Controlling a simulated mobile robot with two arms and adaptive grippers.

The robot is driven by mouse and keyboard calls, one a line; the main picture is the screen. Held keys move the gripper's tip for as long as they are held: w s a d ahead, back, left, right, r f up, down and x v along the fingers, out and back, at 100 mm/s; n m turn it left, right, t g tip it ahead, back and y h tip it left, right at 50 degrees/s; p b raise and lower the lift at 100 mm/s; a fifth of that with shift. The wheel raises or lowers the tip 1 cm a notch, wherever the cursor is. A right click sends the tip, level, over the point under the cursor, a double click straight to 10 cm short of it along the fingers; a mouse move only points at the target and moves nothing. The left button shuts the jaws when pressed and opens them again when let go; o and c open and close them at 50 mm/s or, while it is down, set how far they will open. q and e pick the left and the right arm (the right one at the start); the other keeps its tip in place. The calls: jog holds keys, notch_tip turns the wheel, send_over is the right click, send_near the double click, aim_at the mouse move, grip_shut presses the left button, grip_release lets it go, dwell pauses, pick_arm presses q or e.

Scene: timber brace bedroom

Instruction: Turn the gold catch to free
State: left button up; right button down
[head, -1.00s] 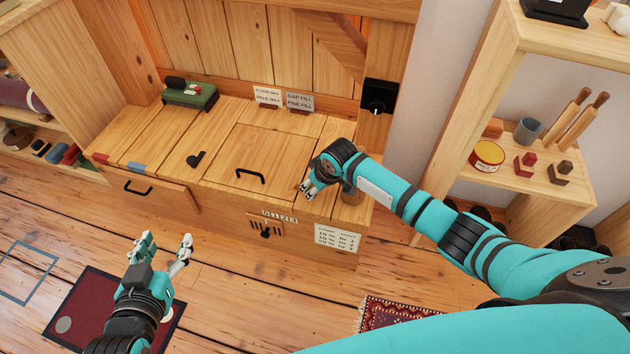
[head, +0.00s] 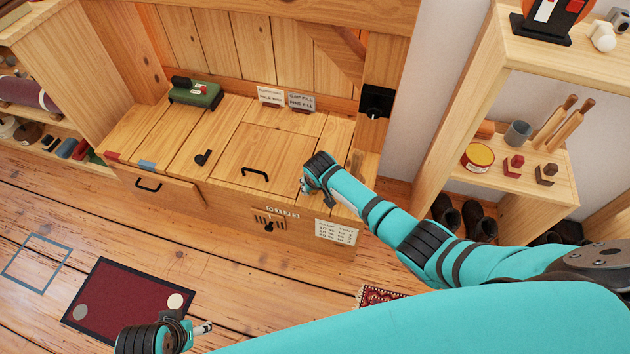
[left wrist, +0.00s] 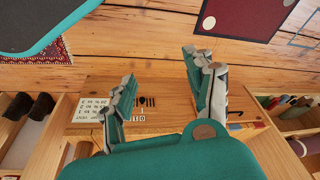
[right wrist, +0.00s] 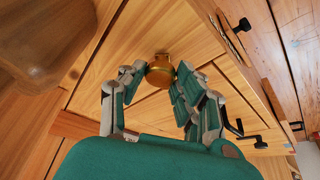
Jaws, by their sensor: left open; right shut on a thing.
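The gold catch (right wrist: 160,71) is a round brass knob on the wooden bench, seen in the right wrist view. My right gripper (right wrist: 159,82) is shut on it, with a finger on each side. In the head view my right gripper (head: 306,187) is at the right part of the bench top, and the catch is hidden behind it. My left gripper (left wrist: 160,85) is open and empty, with the bench front beyond its fingers. In the head view it shows low at the left (head: 192,330), partly cut off by the frame.
The bench lid has a black handle (head: 255,171); a black lever (head: 203,158) lies left of it. A number slider (head: 269,224) and a printed card (head: 336,232) are on the front. A shelf (head: 545,190) stands right. A dark red mat (head: 128,300) lies on the floor.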

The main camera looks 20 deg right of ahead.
jog(key=shift+a+m+h+p, duration=0.25)
jog(key=shift+m+h+p, duration=0.05)
jog(key=shift+m, duration=1.1)
jog(key=shift+m+h, duration=0.4)
jog(key=shift+m+g, duration=0.3)
jog(key=shift+m, duration=0.2)
jog(key=m+b, duration=0.1)
jog(key=m, duration=0.1)
jog(key=m+g+h+b, duration=0.1)
jog(key=m, duration=0.1)
jog(key=shift+w+a+m+h, duration=0.1)
jog(key=shift+w+m+h, duration=0.05)
jog(key=shift+m+h, duration=0.15)
pick_arm(q)
jog(key=v, duration=0.6)
jog(key=shift+w+b, duration=0.25)
jog(key=shift+b, duration=0.1)
pick_arm(e)
jog(key=shift+m, duration=0.3)
pick_arm(q)
jog(key=shift+a, duration=0.1)
